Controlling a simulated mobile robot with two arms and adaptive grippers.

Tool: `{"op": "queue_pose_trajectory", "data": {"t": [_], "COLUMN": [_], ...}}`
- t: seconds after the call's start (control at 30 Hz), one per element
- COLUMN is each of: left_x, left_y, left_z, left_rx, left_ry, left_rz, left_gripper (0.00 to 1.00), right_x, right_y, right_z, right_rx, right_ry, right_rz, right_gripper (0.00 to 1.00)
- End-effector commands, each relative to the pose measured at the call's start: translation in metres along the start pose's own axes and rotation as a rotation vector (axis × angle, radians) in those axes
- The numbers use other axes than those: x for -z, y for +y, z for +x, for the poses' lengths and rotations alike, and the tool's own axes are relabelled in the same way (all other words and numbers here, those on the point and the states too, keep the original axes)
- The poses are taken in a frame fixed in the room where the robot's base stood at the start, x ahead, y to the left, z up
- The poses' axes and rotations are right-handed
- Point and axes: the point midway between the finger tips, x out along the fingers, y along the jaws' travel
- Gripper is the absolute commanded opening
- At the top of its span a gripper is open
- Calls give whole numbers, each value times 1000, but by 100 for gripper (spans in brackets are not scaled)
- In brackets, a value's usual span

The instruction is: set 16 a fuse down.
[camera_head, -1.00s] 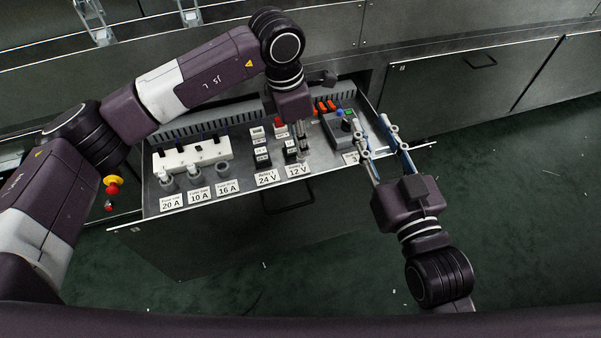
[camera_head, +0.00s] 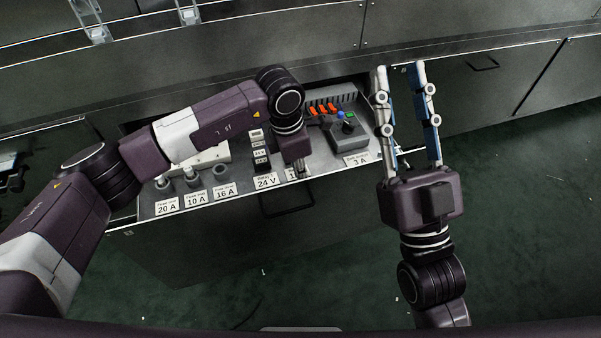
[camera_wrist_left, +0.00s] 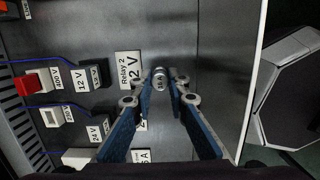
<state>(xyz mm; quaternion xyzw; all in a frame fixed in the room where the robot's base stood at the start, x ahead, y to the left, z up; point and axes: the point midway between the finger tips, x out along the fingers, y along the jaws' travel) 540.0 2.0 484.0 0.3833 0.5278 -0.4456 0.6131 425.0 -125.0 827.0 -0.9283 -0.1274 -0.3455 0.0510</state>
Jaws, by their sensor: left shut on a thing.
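My left gripper (camera_head: 302,172) is shut on a small silvery fuse. In the left wrist view the fuse (camera_wrist_left: 159,82) sits between the left fingertips (camera_wrist_left: 160,76) with a label that seems to read 16 A. It appears over bare metal beside the Relay 2 12 V label (camera_wrist_left: 128,72). In the head view my left wrist hides the fuse and most of the 12 V label. The fuse cup (camera_head: 222,169) behind the 16 A label (camera_head: 225,191) stands at the left. My right gripper (camera_head: 400,69) is open and empty right of the drawer.
The drawer (camera_head: 330,166) stands pulled out. The 20 A label (camera_head: 167,206) and 10 A label (camera_head: 196,198) mark neighbouring cups. Relays (camera_head: 261,158), a grey control box (camera_head: 347,132) and orange-red items (camera_head: 322,109) stand on it.

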Motion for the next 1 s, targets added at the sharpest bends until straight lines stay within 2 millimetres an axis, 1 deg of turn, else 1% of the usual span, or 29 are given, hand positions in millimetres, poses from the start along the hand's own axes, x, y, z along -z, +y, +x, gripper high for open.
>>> {"op": "queue_pose_trajectory", "data": {"t": [0.2,0.53,0.57,0.7,1.0], "left_x": [0,0,0,0,0], "left_y": [0,0,0,0,0], "left_z": [0,2,2,2,1], "left_rx": [0,-1,-1,0,0], "left_ry": [0,-1,0,0,0], "left_rz": [0,0,0,0,0], "left_gripper": [0,0,17,32,32], "right_x": [0,10,11,11,10], "right_y": [0,-1,-1,-1,-1], "right_z": [0,-1,0,0,0], "right_rx": [0,1,1,1,2], "right_ry": [0,45,49,49,46], "right_rz": [0,1,1,1,2], "right_gripper": [29,29,29,29,29]}}
